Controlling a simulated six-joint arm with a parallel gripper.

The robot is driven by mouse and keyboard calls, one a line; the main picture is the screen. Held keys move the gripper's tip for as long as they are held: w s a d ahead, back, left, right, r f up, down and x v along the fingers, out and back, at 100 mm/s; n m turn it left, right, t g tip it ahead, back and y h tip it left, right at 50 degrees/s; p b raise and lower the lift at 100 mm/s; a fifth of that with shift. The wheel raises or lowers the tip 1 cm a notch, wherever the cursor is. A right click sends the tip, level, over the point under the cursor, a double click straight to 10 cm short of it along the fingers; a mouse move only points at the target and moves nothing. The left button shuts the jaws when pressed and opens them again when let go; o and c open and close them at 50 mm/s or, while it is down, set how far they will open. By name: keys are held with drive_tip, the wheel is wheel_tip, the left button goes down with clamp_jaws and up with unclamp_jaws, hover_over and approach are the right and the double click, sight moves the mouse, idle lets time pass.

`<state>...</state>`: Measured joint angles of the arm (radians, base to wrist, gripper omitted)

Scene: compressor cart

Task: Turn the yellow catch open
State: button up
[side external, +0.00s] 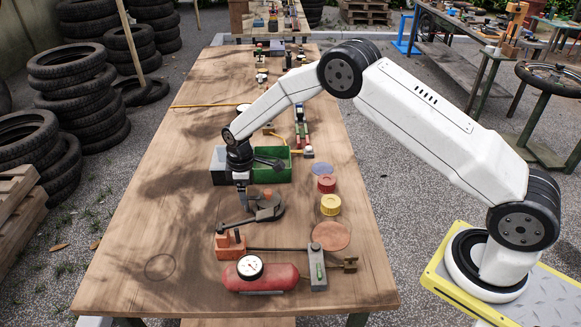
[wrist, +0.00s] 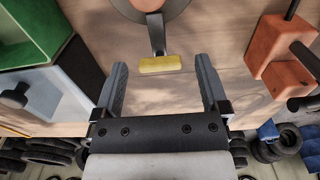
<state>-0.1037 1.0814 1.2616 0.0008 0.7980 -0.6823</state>
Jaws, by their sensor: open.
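The yellow catch (wrist: 160,65) is a short yellow bar at the end of a grey lever (wrist: 156,32). The lever runs out from a round grey and orange fitting, partly cut off at the top of the wrist view. The fitting (side external: 268,208) also shows on the bench in the side view, where I cannot make out the yellow bar. My gripper (wrist: 161,73) is open and empty, with one finger on each side of the yellow bar and gaps on both sides. In the side view my gripper (side external: 242,198) points down just left of the fitting.
A green and grey bin (side external: 276,168) stands close behind my gripper. An orange block (side external: 230,246) with a dark rod and a red tank (side external: 261,279) with a gauge lie in front. Red and yellow caps (side external: 330,204) sit to the right. The bench's left side is mostly clear.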

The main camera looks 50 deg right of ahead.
drive_tip(key=shift+f, duration=0.1)
clamp_jaws()
